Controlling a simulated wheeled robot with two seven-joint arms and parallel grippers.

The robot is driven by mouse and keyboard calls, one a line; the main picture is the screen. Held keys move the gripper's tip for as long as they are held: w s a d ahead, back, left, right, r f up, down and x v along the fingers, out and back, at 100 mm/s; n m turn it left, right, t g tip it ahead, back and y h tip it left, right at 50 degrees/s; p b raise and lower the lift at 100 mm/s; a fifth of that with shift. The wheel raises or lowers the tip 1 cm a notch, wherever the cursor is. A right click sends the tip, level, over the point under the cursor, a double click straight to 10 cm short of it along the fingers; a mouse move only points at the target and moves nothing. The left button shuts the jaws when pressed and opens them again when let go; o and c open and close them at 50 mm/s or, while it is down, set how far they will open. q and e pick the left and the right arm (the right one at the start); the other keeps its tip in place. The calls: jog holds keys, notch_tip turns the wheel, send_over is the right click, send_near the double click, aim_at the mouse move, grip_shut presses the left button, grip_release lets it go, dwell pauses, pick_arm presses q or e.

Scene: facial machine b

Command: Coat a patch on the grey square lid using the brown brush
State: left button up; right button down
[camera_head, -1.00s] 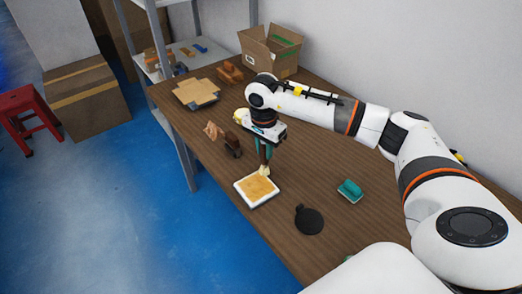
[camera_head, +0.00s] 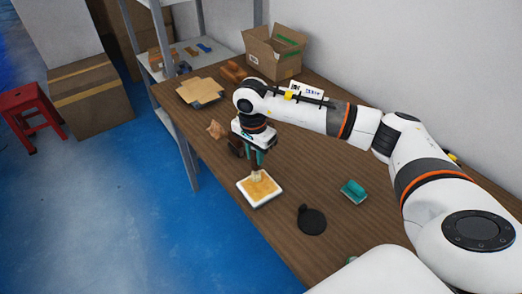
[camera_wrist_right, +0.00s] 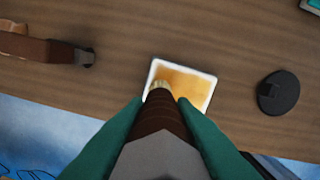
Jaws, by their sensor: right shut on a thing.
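My right gripper (camera_head: 253,157) is shut on the brown brush (camera_head: 254,168) and holds it upright, bristles down. In the right wrist view, the brush's dark brown handle (camera_wrist_right: 160,122) runs between the teal fingers, with the pale bristles at its far end. The bristle end is over the far-left part of a square lid (camera_head: 263,204), which has a pale rim and a yellow-orange surface. The bristles look to be at or very near that surface; contact is not clear. The lid also shows in the right wrist view (camera_wrist_right: 207,73). My left gripper is not in view.
A black round piece (camera_head: 312,220) and a teal block (camera_head: 353,191) lie right of the lid. Cardboard boxes (camera_head: 272,55) stand farther back. The lid is near the table's front edge.

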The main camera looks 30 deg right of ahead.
jog(key=shift+r+p, duration=1.5)
jog(key=shift+r, duration=1.5)
jog(key=shift+r+p, duration=0.85)
jog(key=shift+r, duration=0.7)
